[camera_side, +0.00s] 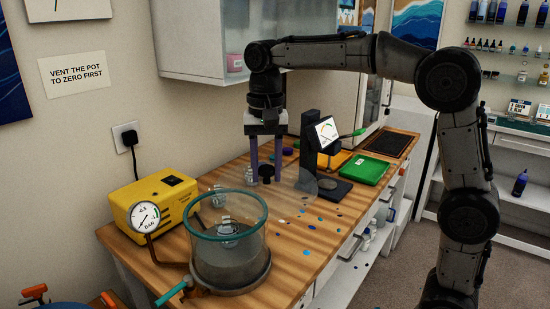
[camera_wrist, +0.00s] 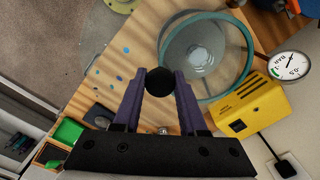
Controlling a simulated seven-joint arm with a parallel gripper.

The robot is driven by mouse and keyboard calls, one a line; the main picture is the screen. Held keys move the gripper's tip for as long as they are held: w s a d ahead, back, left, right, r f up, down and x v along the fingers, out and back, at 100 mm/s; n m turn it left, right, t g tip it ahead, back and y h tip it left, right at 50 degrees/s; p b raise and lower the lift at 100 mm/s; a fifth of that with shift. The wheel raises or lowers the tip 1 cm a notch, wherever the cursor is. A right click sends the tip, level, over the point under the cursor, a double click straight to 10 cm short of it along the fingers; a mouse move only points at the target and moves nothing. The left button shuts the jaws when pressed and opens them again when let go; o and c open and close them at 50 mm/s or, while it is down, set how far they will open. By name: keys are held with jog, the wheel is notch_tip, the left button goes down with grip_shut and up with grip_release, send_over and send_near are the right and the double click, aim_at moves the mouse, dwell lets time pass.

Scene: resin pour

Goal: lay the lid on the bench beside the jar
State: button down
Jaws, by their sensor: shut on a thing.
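The lid shows mainly as its black knob (camera_side: 266,172), with a faint clear plate around it over the bench behind the jar. In the wrist view the knob (camera_wrist: 160,82) sits between the purple fingertips. My gripper (camera_side: 266,178) points down and is shut on this knob. I cannot tell whether the plate touches the bench or hangs just above it. The jar (camera_side: 228,250) is a clear pot with a teal rim, standing open nearer the side camera, with a cup inside. In the wrist view the jar (camera_wrist: 246,62) is right of my gripper.
A yellow pump (camera_side: 160,204) with a gauge (camera_side: 145,216) stands left of the jar. A green tray (camera_side: 363,169) lies farther right. Blue and white spots dot the bench (camera_side: 300,253) along its front.

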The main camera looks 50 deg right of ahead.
jog(key=w+f+n, duration=0.1)
jog(key=n, duration=0.1)
jog(key=w+d+f+n, duration=0.1)
jog(key=w+f+n, duration=0.1)
jog(key=shift+w+d+n, duration=0.1)
jog(key=shift+n, duration=0.3)
jog(key=shift+w+f+n, duration=0.25)
jog(key=shift+w+n, duration=0.25)
jog(key=shift+n, duration=0.6)
jog(key=n, duration=0.1)
jog(key=w+n, duration=0.1)
jog(key=n, duration=0.1)
jog(key=shift+d, duration=0.25)
jog(key=s+d+f+m, duration=0.2)
jog(key=d+f+m, duration=0.1)
jog(key=d+m, duration=1.15)
jog(key=shift+w+d+f+m, duration=0.2)
jog(key=shift+d+f+m, duration=0.85)
jog(key=shift+f, duration=1.55)
jog(key=shift+w+d+f+m, duration=0.15)
jog(key=shift+d+f+m, duration=0.35)
jog(key=shift+f+m, duration=1.55)
jog(key=shift+w+d+f+m, duration=0.2)
jog(key=shift+d+f+m, duration=0.6)
jog(key=shift+f, duration=2.35)
jog(key=shift+f, duration=0.45)
